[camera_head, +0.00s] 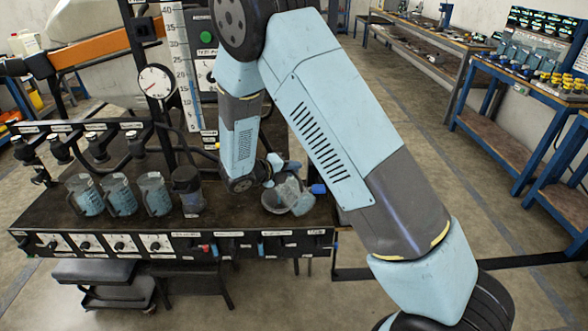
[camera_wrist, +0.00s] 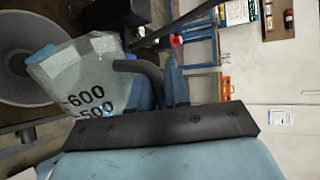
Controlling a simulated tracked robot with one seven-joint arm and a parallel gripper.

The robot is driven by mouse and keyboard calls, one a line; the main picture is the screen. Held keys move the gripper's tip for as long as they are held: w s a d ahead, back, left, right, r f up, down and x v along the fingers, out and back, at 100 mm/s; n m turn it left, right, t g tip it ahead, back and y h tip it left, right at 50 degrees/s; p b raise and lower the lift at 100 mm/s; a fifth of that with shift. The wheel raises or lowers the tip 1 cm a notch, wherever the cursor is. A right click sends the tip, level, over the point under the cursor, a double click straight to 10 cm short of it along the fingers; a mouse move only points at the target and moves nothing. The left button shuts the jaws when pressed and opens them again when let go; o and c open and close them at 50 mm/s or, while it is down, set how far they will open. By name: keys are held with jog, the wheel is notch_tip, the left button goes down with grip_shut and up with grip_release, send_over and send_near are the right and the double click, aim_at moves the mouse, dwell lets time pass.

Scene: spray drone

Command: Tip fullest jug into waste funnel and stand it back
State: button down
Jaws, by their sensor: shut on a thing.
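My gripper (camera_wrist: 160,88) is shut on the dark handle of a clear jug (camera_wrist: 84,78), whose printed marks read 500 and 600. In the head view this jug (camera_head: 291,188) is tilted over the grey round waste funnel (camera_head: 276,204) at the bench's right end. The funnel (camera_wrist: 22,92) lies beside the jug's mouth in the wrist view. I cannot tell whether liquid is flowing or how much is inside. Three more jugs, a left one (camera_head: 86,196), a middle one (camera_head: 119,196) and a right one (camera_head: 155,195), stand upright with blue-grey contents.
A dark canister (camera_head: 187,190) stands between the standing jugs and the funnel. Behind them are a row of dark nozzles (camera_head: 98,145), a round gauge (camera_head: 155,82) and a tall scale (camera_head: 183,65). My arm crosses above the bench's right part.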

jog(key=shift+w+a+f+n+g+h, duration=0.35)
jog(key=shift+w+a+f+n, duration=0.2)
jog(key=shift+w+f+n, duration=0.25)
jog(key=shift+w+a+r+n+g, duration=0.3)
jog(key=shift+w+a+n, duration=0.1)
jog(key=shift+w, duration=0.35)
dwell(2.4)
